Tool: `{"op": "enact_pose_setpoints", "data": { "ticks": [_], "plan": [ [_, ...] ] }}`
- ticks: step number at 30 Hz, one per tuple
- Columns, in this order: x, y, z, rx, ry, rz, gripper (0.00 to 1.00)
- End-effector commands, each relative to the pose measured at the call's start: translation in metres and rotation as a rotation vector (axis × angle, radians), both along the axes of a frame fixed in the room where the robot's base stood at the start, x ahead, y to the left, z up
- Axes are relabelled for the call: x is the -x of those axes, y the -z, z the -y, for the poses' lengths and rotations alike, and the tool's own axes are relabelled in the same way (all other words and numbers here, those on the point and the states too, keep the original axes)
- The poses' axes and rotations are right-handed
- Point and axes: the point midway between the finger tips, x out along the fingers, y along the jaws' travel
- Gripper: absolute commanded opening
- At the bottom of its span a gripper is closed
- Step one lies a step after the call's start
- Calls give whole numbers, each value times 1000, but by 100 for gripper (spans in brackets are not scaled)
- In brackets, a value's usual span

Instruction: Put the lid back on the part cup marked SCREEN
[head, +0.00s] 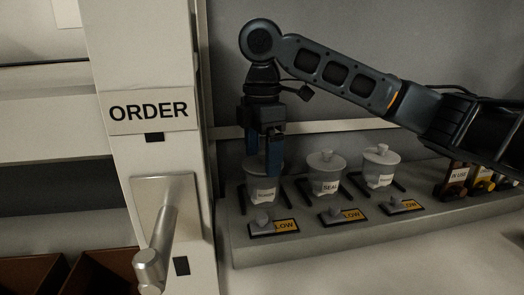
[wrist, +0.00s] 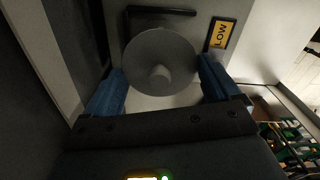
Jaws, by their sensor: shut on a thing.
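The part cup marked SCREEN (head: 262,194) is the leftmost of three white cups on the grey ledge. My gripper (head: 271,171) points down over it, its blue fingers at the height of the cup's top. In the wrist view a round grey lid (wrist: 148,50) with a knob lies between the two blue fingers, which are shut on its rim. A pale part of the cup (wrist: 165,101) shows just below the lid. The fingers partly hide the cup top in the head view. I cannot tell whether the lid touches the rim.
The SEAL cup (head: 328,184) and a third cup (head: 379,177) stand to the right, both lidded. LOW tags (head: 286,225) lie in front. IN USE holders (head: 457,177) stand at far right. A white post with an ORDER sign (head: 149,110) and a metal handle (head: 164,232) stands left.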

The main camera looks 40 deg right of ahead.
Motion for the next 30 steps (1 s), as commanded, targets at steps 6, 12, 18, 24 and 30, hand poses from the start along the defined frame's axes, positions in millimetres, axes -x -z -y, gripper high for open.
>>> {"op": "enact_pose_setpoints", "data": {
  "ticks": [6, 12, 18, 24, 30],
  "plan": [
    [0, 0, 0, 0, 0, 0, 61],
    [0, 0, 0, 0, 0, 1, 100],
    [0, 0, 0, 0, 0, 0, 100],
    [0, -2, 0, 0, 0, 0, 100],
    [0, -13, 0, 0, 0, 1, 100]
  ]
}}
